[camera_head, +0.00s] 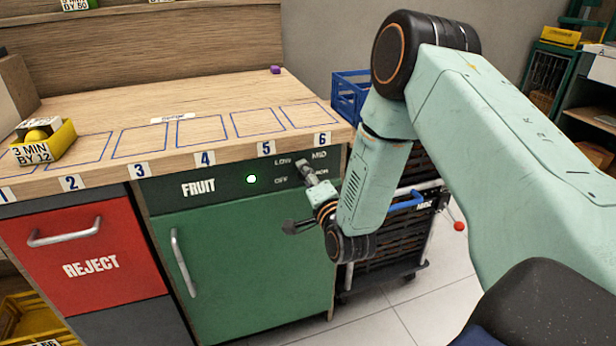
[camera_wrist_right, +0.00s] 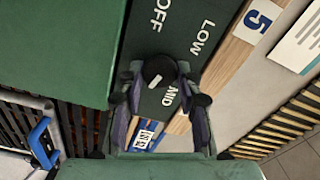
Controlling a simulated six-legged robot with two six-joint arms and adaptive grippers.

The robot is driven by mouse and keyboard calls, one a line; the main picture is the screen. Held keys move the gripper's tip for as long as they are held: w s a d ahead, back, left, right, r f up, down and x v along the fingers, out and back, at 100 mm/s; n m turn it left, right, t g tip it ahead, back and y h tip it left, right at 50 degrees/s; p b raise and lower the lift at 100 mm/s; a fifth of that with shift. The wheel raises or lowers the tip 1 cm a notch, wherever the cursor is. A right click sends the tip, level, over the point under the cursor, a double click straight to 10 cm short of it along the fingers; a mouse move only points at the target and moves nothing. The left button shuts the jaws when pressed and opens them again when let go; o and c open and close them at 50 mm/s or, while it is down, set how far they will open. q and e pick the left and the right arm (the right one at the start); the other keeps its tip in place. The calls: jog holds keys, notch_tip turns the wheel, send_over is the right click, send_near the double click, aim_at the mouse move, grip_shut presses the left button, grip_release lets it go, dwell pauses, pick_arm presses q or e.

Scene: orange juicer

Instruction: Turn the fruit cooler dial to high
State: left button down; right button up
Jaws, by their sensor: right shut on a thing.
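The green fruit cooler (camera_head: 240,265) stands under the counter, with a dark panel reading FRUIT and a lit green lamp (camera_head: 251,179). OFF, LOW and MID show around the dial; the lower-right label is partly covered. My right gripper (camera_head: 306,172) is at the panel, shut on the dial. In the right wrist view, the black dial (camera_wrist_right: 158,68) sits between the two fingers of my right gripper (camera_wrist_right: 160,85). Its white mark (camera_wrist_right: 155,82) lies on the side near MID, away from OFF; its exact setting I cannot tell. My left gripper is out of view.
The wooden counter (camera_head: 190,100) with numbered outlined spaces is above the panel. A red REJECT drawer (camera_head: 95,262) is left of the cooler. A black crate cart with a blue handle (camera_head: 408,204) stands close on the right, behind my arm. Floor is clear at lower right.

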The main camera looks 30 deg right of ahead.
jog(key=o, duration=1.1)
jog(key=shift+c, duration=0.2)
jog(key=v, duration=1.2)
